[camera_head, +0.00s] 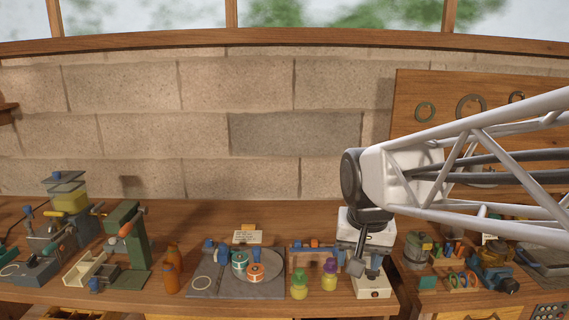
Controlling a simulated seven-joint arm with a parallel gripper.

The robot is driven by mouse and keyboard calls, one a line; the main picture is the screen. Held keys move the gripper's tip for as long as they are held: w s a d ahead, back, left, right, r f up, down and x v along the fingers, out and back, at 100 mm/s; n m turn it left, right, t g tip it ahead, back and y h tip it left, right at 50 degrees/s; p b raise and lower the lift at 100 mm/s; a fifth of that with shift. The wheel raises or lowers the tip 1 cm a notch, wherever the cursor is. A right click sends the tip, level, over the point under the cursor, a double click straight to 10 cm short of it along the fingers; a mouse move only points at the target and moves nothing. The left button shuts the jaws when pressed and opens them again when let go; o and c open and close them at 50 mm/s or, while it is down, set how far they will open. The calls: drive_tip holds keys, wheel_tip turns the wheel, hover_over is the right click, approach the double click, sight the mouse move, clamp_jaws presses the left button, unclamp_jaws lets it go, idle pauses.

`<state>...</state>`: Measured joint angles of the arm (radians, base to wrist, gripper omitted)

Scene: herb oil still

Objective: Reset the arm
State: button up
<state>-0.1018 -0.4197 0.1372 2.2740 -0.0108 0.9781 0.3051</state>
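My arm reaches in from the right edge with a white tube frame and bends down at a dark joint. My gripper (366,268) hangs below that joint, in front of a white device (374,292) on the bench. Its fingers are small and dark against the device, so I cannot tell whether they are open or shut. I see nothing clearly held.
The wooden bench (215,218) holds a green press (127,240), an orange bottle (172,270), a grey board (205,287) with spools, and two small capped bottles (329,275). Tools crowd the right. The air before the stone wall (200,130) is clear.

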drive_tip(key=s+d+f+n, duration=0.1)
drive_tip(key=s+d+f, duration=0.1)
drive_tip(key=s, duration=0.5)
drive_tip(key=s+d+f+n, duration=0.1)
drive_tip(key=s+d+f, duration=0.1)
drive_tip(key=s, duration=0.4)
drive_tip(key=shift+s+d+f+t, duration=0.3)
drive_tip(key=shift+s+d+f, duration=0.05)
drive_tip(key=shift+s, duration=0.05)
